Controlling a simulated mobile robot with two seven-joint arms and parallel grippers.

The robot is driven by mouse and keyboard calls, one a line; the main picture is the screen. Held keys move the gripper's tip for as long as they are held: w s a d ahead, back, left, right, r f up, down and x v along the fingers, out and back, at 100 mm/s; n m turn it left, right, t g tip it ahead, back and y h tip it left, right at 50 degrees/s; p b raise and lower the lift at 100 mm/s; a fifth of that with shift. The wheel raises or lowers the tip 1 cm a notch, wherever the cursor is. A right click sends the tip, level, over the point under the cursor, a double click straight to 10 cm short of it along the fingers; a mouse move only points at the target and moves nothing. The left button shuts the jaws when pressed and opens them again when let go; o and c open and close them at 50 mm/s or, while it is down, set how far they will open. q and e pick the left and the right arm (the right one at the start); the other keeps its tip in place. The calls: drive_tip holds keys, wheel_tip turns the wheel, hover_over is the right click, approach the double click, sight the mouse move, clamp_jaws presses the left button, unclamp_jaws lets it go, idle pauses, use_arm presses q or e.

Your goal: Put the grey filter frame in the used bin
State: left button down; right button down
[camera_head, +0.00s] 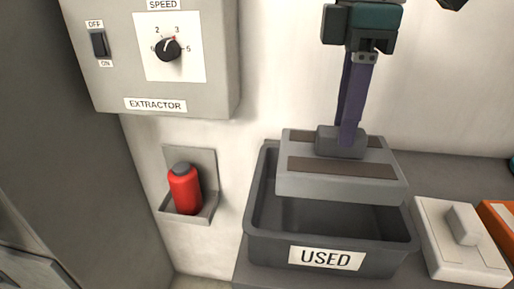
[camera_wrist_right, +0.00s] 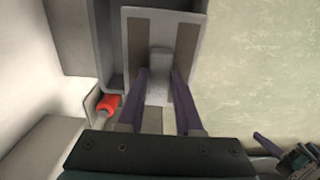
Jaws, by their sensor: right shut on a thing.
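The grey filter frame (camera_head: 335,186), a flat block with two brown strips and a raised grip, is over the rear part of the used bin (camera_head: 262,225). Its front edge overhangs the bin's opening; whether it touches the rim I cannot tell. My right gripper (camera_head: 349,139) is shut on the frame's grip from above. In the right wrist view the frame (camera_wrist_right: 137,45) shows between and beyond the fingers (camera_wrist_right: 160,88). The bin is dark grey, labelled USED, and its visible inside looks empty. A purple finger of what appears to be my left gripper (camera_wrist_right: 267,144) shows at lower right.
A white block with a grip (camera_head: 460,245) and an orange one (camera_head: 499,222) lie right of the bin. A red bottle (camera_head: 185,190) sits in a wall holder at left. The extractor control box (camera_head: 160,75) hangs above it.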

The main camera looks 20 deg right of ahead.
sight(329, 197)
wheel_tip(329, 197, down, 13)
drive_tip(key=shift+f+b, duration=0.1)
drive_tip(key=shift+b, duration=0.7)
drive_tip(key=c, duration=1)
unclamp_jaws()
drive_tip(key=shift+f, duration=0.2)
drive_tip(key=o, duration=0.4)
drive_tip(key=shift+r, duration=0.1)
wheel_tip(329, 197, up, 11)
drive_tip(key=shift+r+p, duration=0.2)
drive_tip(key=shift+p, duration=0.65)
drive_tip(key=shift+r, duration=0.45)
